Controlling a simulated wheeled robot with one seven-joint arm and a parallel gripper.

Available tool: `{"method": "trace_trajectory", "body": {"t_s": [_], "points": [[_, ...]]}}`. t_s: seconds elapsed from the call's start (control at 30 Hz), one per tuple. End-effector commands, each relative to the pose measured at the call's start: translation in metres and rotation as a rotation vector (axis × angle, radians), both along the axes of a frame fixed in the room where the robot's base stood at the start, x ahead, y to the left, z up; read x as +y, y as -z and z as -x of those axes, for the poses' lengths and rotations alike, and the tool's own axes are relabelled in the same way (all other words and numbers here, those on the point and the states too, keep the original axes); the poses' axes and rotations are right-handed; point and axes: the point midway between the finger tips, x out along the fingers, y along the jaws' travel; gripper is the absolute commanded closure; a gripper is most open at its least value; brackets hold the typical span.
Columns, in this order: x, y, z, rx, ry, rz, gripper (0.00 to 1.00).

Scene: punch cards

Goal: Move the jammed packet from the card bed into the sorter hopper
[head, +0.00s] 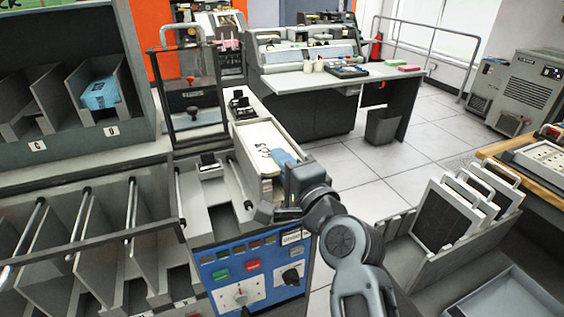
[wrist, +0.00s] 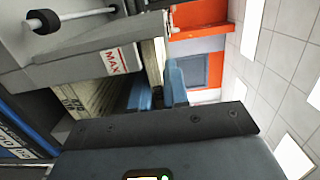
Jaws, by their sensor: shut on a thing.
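The cream packet of cards (head: 257,140), with dark handwriting on top, lies in the long narrow card bed of the grey machine in the head view. My gripper (head: 281,158) is at its right near end, with its blue fingers pointing down and away. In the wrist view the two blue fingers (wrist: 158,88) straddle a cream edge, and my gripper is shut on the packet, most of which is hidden. Card edges (wrist: 92,97) with dark marks show beside the fingers. A grey wall with a red MAX label (wrist: 116,61) stands next to them. I cannot tell for certain which opening is the sorter hopper.
A blue control panel (head: 245,268) fronts the machine below my gripper. Sorter pockets with rods (head: 85,220) lie left. A blue packet (head: 99,93) sits in a pigeonhole rack. A clear upright frame (head: 192,90) stands behind. A rack of grey panels (head: 470,205) stands right.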

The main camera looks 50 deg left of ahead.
Motion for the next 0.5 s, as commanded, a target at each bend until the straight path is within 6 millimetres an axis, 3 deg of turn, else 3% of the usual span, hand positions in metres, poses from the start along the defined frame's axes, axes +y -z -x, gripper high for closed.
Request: {"method": "trace_trajectory", "body": {"t_s": [0.5], "points": [[0.0001, 0.0088, 0.0000, 0.000, 0.000, -0.001, 1.00]]}}
